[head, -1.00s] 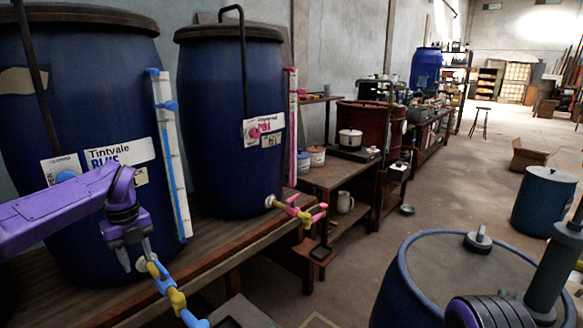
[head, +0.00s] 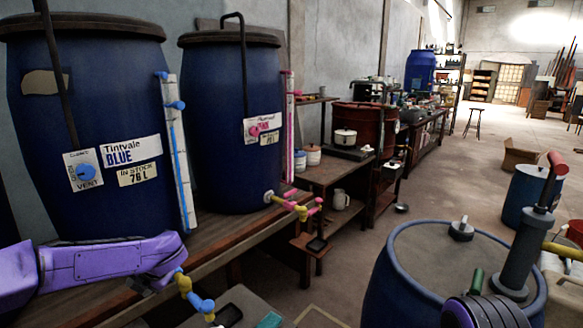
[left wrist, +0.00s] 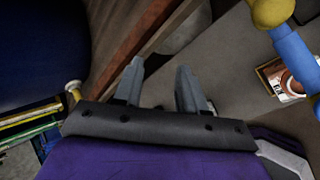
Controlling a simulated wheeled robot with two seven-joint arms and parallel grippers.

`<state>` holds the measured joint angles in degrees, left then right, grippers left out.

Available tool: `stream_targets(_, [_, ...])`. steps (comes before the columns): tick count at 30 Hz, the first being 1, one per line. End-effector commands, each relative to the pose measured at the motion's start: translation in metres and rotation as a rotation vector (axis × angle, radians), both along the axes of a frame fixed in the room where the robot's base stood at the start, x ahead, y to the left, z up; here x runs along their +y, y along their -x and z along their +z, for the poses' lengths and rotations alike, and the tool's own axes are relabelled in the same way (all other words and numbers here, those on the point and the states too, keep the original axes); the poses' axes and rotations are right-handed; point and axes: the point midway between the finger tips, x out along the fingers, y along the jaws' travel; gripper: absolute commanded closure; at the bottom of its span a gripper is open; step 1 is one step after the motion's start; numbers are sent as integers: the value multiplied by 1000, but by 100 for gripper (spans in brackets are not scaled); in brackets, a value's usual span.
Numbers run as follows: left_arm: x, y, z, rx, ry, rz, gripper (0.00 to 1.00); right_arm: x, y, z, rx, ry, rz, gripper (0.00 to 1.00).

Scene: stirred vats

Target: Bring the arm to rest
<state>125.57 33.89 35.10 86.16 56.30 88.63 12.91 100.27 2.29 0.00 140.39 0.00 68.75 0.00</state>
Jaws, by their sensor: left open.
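My left arm (head: 95,266) is purple and reaches in from the left, low in front of the big blue vat (head: 85,110). In the left wrist view my left gripper (left wrist: 158,82) shows two grey fingers spread apart with nothing between them. In the head view the fingers are hard to make out near the bench edge. The blue and yellow tap (head: 190,292) is just right of the arm's end; a blue and yellow piece (left wrist: 285,35) also shows at the upper right of the wrist view, apart from the fingers. My right gripper is not seen.
A second blue vat (head: 230,125) with a pink label and pink tap (head: 298,205) stands on the bench (head: 120,295). A lidded blue drum (head: 430,255) with a pump-like column (head: 525,245) is at lower right. The floor in the middle distance is mostly clear.

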Motion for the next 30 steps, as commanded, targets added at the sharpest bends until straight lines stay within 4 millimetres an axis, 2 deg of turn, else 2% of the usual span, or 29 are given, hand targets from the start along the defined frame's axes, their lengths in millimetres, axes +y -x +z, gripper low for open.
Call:
stream_targets(1, [-10,7,-23,65,-104,-149,60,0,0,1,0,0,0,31])
stream_targets(5, [-39,34,-85,244,-351,-576,60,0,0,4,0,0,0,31])
stream_targets(8, [-68,80,-142,417,-502,-957,60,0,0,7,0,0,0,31])
stream_targets(9, [-79,106,-165,490,-545,-1115,60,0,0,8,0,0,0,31])
stream_targets(11, [-91,150,-195,596,-586,-1341,60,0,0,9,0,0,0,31])
stream_targets(12, [-97,181,-212,662,-600,-1479,60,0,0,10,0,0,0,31])
stream_targets(14, [-102,231,-232,756,-598,-1668,60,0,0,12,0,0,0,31])
stream_targets(15, [-103,263,-241,813,-587,-1777,60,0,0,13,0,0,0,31])
stream_targets(18, [-96,333,-252,938,-538,-1972,60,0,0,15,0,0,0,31])
stream_targets(21, [-83,376,-254,1042,-499,-2053,60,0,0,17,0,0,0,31])
stream_targets(25, [-77,397,-259,1101,-480,-2092,60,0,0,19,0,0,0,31])
stream_targets(30, [-78,397,-260,1099,-478,-2088,60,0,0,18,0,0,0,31])
